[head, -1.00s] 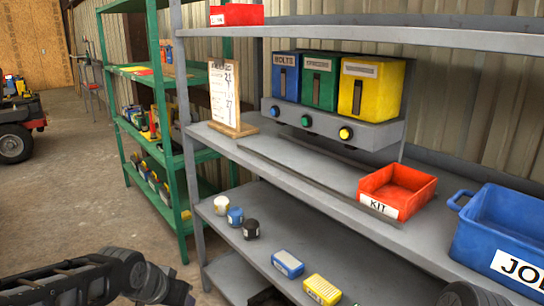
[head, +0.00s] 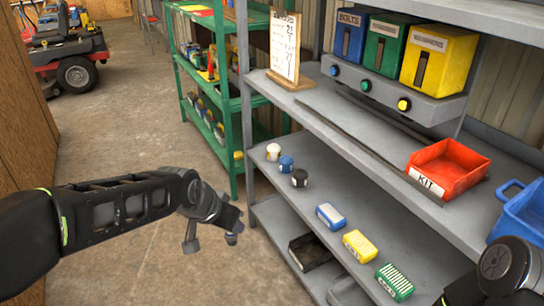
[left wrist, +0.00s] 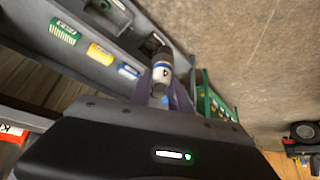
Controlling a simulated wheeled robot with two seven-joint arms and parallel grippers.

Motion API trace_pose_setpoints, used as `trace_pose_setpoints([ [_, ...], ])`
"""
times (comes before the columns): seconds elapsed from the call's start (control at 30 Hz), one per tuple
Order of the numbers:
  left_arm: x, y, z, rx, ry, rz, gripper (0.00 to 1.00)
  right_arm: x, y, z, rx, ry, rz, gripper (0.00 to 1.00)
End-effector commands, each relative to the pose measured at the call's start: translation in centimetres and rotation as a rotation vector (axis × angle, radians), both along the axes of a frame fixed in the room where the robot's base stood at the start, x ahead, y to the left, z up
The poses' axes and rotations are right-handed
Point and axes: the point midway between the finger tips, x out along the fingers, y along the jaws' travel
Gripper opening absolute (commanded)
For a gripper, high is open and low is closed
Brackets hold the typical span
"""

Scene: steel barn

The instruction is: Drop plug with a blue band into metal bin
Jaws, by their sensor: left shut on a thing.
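My left gripper (left wrist: 162,88) is shut on a short plug (left wrist: 162,62) with a dark end and a white and blue band, in the left wrist view. In the head view the left gripper (head: 212,236) hangs over the floor in front of the grey shelf; the plug is not clear there. A grey container (head: 345,291) on the grey rack's bottom shelf shows partly; I cannot tell whether it is the metal bin. My right arm shows at the lower right, its gripper out of view.
White (head: 273,152), blue (head: 286,164) and black (head: 299,178) plugs stand on the middle shelf, beside blue, yellow and green boxes. A dark crate (head: 309,251) is below. A red KIT bin (head: 448,168) is above. The floor (head: 130,135) at left is clear.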

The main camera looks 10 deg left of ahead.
Motion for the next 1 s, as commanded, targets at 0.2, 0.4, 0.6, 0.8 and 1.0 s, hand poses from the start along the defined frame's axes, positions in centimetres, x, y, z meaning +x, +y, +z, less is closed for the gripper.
trace_pose_setpoints([
  [0.2, 1.6, -0.3, 0.2, -0.001, 0.022, 0.105, 0.00, 0.0, 0.0, 0.0, 0.000, 0.000, 0.000, 0.93],
  [0.4, 3.6, -0.1, 0.6, 0.006, -0.001, 0.229, 0.00, 0.0, 0.0, 0.0, 0.000, -0.001, 0.000, 0.93],
  [0.6, 4.3, 0.1, 0.8, 0.007, -0.016, 0.272, 0.00, 0.0, 0.0, 0.0, 0.000, -0.001, 0.000, 0.93],
  [0.8, 4.3, 0.1, 0.8, 0.007, -0.016, 0.272, 0.00, 0.0, 0.0, 0.0, 0.000, -0.001, 0.000, 0.90],
  [1.0, 4.2, 0.1, 0.8, 0.007, -0.015, 0.271, 0.00, 0.0, 0.0, 0.0, 0.000, -0.001, 0.000, 0.73],
])
